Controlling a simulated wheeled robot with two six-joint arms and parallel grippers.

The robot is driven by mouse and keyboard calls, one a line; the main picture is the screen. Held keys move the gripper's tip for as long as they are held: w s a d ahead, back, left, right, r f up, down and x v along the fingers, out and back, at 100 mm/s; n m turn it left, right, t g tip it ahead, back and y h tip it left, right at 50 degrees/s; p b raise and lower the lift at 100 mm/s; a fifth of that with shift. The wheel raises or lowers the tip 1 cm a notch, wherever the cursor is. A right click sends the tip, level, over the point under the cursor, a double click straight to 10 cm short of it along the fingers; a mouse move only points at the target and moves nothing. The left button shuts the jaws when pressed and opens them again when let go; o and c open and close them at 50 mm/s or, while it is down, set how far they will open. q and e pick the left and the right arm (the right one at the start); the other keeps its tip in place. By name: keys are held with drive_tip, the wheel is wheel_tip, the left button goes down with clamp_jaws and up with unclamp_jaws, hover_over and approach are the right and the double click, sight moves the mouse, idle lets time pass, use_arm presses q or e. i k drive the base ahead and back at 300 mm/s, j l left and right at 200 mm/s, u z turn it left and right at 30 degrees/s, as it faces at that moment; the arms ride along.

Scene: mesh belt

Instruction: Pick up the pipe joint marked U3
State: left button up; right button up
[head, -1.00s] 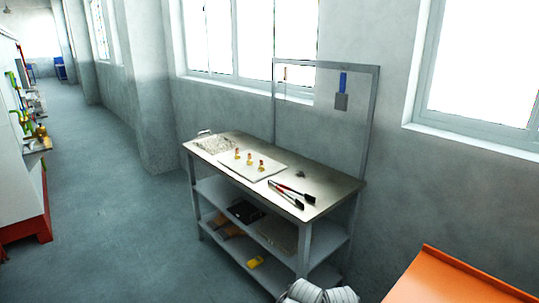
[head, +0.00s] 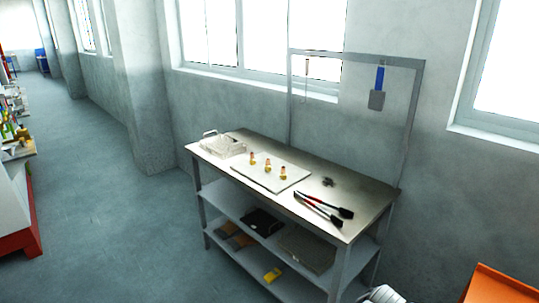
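Three small brass and reddish pipe joints stand in a row on a pale flat board (head: 258,181) on the metal workbench: a left one (head: 252,159), a middle one (head: 267,166) and a right one (head: 283,173). Their markings are too small to read, so I cannot tell which is U3. Neither of my grippers shows in the head view.
The workbench (head: 362,195) also holds a wire basket (head: 222,144), red-and-black tongs (head: 322,208) and a small dark item (head: 328,182). Its lower shelf holds a yellow object (head: 272,275). An orange surface (head: 500,287) is at bottom right.

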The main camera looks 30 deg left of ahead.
sight(252, 163)
drive_tip(key=i+j+z, duration=0.1)
drive_tip(key=j, duration=0.7)
drive_tip(key=i+j, duration=0.15)
drive_tip(key=j, duration=0.6)
drive_tip(key=i+j+z, duration=0.15)
drive_tip(key=j, duration=0.65)
drive_tip(key=k, duration=0.05)
